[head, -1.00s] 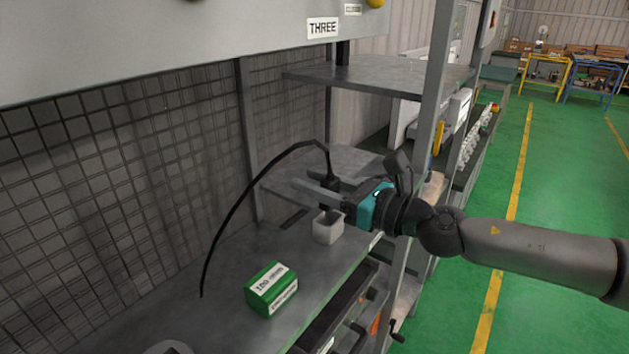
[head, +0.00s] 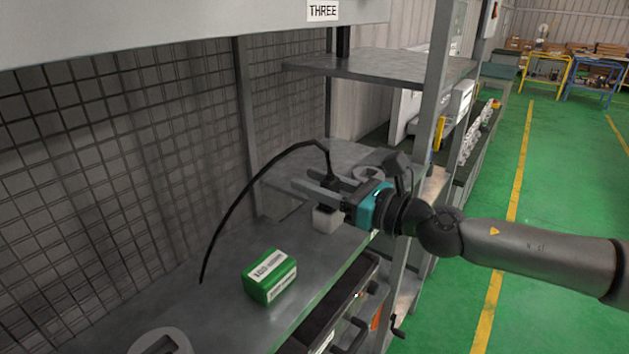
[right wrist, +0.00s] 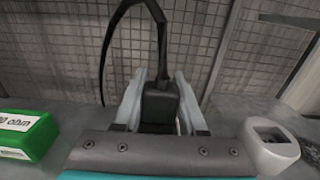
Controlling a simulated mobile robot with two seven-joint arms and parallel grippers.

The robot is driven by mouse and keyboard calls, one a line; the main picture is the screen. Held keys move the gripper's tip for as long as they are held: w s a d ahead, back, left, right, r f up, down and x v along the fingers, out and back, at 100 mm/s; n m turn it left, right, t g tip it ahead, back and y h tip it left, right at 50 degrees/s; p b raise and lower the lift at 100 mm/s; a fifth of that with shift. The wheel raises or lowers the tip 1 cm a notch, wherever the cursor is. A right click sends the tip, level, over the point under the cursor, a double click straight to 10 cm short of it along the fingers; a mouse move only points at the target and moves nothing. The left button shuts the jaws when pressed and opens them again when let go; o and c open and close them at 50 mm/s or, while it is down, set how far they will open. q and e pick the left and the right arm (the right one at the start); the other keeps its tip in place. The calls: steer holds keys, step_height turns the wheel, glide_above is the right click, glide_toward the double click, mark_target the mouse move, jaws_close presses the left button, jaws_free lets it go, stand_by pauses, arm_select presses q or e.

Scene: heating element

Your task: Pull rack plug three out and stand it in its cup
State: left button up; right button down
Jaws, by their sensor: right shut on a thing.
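My right gripper (head: 333,192) is shut on the black plug (right wrist: 160,104), which stands roughly upright between the two grey fingers. A black cable rises from the plug's top and arcs down to the left. The small pale cup (head: 327,220) stands on the grey bench top directly below the plug in the head view. The gripper hides part of the cup's top. A label reading THREE (head: 323,10) is on the panel above. My left gripper is not in view.
A green box (head: 270,276) lies on the bench left of the cup and also shows in the right wrist view (right wrist: 24,134). A grey rounded holder (right wrist: 272,150) is right of the gripper. A shelf post (head: 437,90) stands behind my arm; a mesh wall backs the bench.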

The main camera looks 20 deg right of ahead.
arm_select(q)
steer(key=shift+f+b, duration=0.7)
arm_select(e)
steer(key=shift+f, duration=0.8)
steer(key=shift+c, duration=1.9)
jaws_free()
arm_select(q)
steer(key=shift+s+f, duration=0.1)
arm_select(e)
steer(key=shift+d, duration=0.1)
